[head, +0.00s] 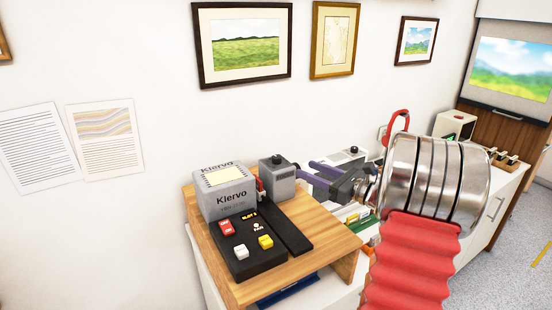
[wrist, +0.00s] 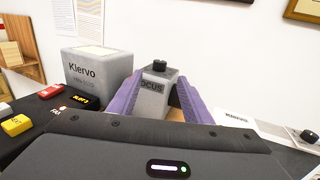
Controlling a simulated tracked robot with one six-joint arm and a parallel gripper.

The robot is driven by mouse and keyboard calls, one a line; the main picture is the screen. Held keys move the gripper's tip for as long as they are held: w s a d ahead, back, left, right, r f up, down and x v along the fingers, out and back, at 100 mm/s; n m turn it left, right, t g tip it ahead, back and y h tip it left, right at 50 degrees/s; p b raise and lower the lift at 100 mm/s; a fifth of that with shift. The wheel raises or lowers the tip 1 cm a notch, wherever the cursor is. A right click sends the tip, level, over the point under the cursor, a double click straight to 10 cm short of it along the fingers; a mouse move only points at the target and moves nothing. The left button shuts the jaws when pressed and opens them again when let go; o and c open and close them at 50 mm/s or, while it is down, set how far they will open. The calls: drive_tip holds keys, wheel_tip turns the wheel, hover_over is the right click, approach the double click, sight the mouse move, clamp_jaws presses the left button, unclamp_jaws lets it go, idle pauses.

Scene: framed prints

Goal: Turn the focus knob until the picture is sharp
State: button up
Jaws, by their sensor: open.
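The focus knob (wrist: 160,66) is a small black cap on top of a grey box (wrist: 154,98) whose visible lettering reads "OCUS". In the head view the knob (head: 277,159) and its box (head: 278,183) stand on a wooden stand, right of the Klervo projector (head: 225,192). My gripper (wrist: 157,88) has purple fingers, open and empty, on either side of the box in the wrist view. In the head view my gripper (head: 308,172) is just right of the box; contact cannot be told. The projected picture (head: 511,66), a landscape at the far right, looks blurred.
A black panel (head: 252,250) with red, white and yellow buttons lies in front of the projector on the wooden stand (head: 330,254). Framed prints (head: 242,42) hang on the wall behind. A white cabinet (head: 495,208) runs to the right.

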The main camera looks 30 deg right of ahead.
sight(276, 157)
drive_tip(key=shift+w, duration=0.1)
idle(0.3)
drive_tip(key=x, duration=1.3)
drive_tip(key=shift+w+a, duration=0.1)
drive_tip(key=shift+w, duration=0.2)
drive_tip(key=shift+c, duration=0.3)
drive_tip(key=c, duration=1)
drive_tip(key=shift+h, duration=0.3)
